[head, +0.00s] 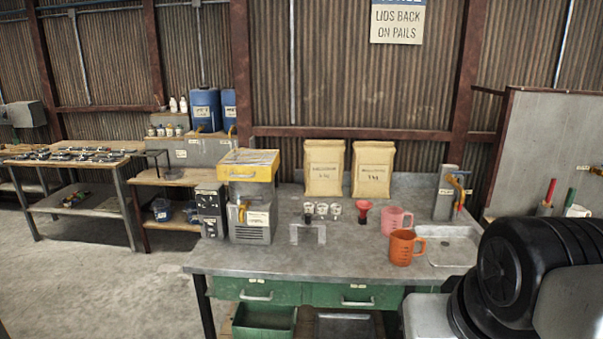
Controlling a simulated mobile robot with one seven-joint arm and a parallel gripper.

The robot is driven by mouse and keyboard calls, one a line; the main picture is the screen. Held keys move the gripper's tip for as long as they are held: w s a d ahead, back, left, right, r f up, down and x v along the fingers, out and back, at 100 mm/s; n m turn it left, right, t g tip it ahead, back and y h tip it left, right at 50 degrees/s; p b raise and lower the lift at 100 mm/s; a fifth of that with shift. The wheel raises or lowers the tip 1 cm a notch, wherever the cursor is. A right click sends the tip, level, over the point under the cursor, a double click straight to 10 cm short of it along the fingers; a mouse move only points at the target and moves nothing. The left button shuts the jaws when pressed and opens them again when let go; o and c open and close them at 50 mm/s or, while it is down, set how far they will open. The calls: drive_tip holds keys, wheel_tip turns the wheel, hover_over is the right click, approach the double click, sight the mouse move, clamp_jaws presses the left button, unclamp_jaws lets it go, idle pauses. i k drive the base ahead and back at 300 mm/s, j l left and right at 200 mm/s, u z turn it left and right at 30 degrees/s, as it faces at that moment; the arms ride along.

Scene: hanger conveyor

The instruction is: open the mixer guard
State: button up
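A boxy grey machine (251,220) with a yellow hood (248,164) stands at the left end of the grey bench. It looks like the mixer, with the hood as its guard, but I cannot be sure. The hood sits down on the machine, and a pale bar handle (242,176) runs across its front. Below it the front is partly open, with a yellow part (242,213) inside. My gripper is not in view; black rounded parts at the lower right look like my own arm, far from the machine.
The bench (345,257) also holds a small clear stand (308,232), a red funnel cup (363,212), pink (397,219) and orange jugs (404,247), paper bags (324,168) and a tray (450,246). A dark control box (211,211) adjoins the machine. The bench's front left is clear.

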sight(227, 171)
drive_tip(key=i+j, duration=0.25)
drive_tip(key=j, duration=0.2)
drive_tip(key=i+j, duration=0.3)
drive_tip(key=j, duration=0.2)
drive_tip(key=i+j, duration=0.25)
drive_tip(key=j, duration=0.2)
drive_tip(key=i+j, duration=0.25)
drive_tip(key=j, duration=0.2)
drive_tip(key=i+j+u, duration=0.1)
drive_tip(key=i+j, duration=0.2)
drive_tip(key=j, duration=0.15)
drive_tip(key=i+j, duration=0.25)
drive_tip(key=j, duration=0.2)
drive_tip(key=i+j, duration=0.3)
drive_tip(key=j, duration=0.15)
